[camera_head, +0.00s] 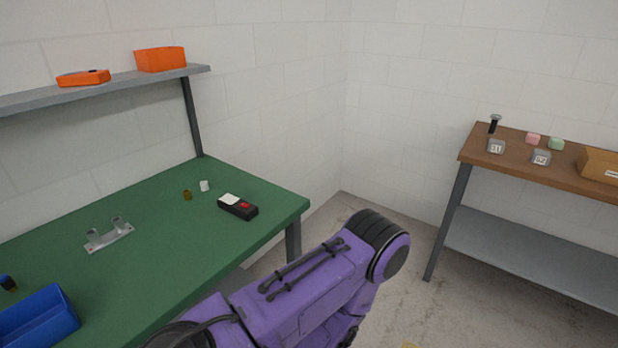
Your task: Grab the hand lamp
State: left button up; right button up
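A small black upright object with a wider top (495,124) stands at the far left corner of the brown table (475,152). It looks like the hand lamp, but it is too small to be sure. A purple arm of mine reaches in from the bottom middle and ends in view at a black rounded joint. Neither gripper is in view.
On the green table (165,220) are a black box with a red button (238,207), a metal bracket (108,236) and a blue bin (40,320). Grey blocks (496,146), a pink block (533,139) and a cardboard box (600,164) sit on the brown table. Floor shows between the tables.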

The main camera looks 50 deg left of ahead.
aim_at(230, 203)
jog(key=z, duration=0.2)
jog(key=i, duration=1.65)
jog(key=u, duration=3.05)
